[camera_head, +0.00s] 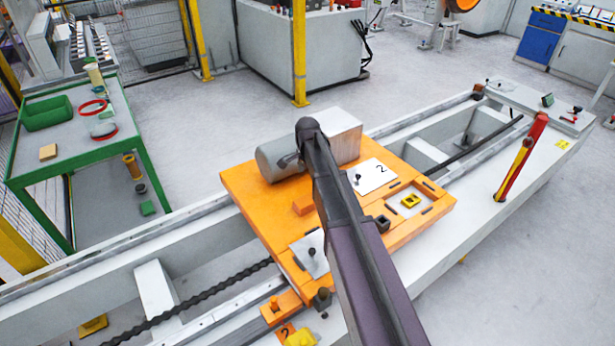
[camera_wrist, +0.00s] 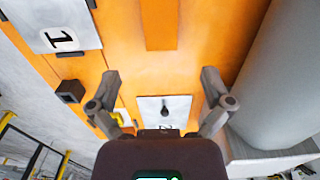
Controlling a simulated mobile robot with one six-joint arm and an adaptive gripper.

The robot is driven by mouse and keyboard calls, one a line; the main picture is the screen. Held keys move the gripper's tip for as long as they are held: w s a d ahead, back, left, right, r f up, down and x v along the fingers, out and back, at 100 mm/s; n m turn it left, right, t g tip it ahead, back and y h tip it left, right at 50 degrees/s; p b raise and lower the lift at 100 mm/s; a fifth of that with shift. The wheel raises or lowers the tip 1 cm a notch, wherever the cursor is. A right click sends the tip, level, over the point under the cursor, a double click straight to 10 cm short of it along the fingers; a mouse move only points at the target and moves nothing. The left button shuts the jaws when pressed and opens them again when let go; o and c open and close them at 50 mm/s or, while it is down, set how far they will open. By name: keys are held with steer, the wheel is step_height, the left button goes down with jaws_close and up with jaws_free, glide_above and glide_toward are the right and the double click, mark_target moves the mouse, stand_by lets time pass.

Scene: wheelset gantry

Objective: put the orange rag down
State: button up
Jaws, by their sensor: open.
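My gripper (camera_wrist: 160,76) is open in the wrist view, with nothing between its fingers, above an orange deck (camera_wrist: 200,60). In the head view my arm crosses this orange deck (camera_head: 240,185) and hides the fingers. A small orange piece (camera_head: 303,204) lies on the deck left of my arm. What looks like the same piece (camera_wrist: 160,24) shows beyond the fingertips at the top of the wrist view. I cannot tell whether it is the orange rag. No cloth can be made out for certain.
A grey cylinder (camera_head: 283,158) lies on the deck, also close on the right in the wrist view (camera_wrist: 282,80). The deck carries plates marked 2 (camera_head: 378,178) and 1 (camera_wrist: 58,20). A green-framed table (camera_head: 75,150) with a green bin (camera_head: 47,113) stands left.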

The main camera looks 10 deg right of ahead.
steer(key=shift+s, duration=0.1)
stand_by(0.3)
steer(key=s+n, duration=1.3)
steer(key=s, duration=1.1)
steer(key=shift+n, duration=0.3)
step_height(320, 180, up, 10)
steer(key=p, duration=1)
steer(key=shift+r, duration=0.2)
steer(key=shift+w, duration=0.1)
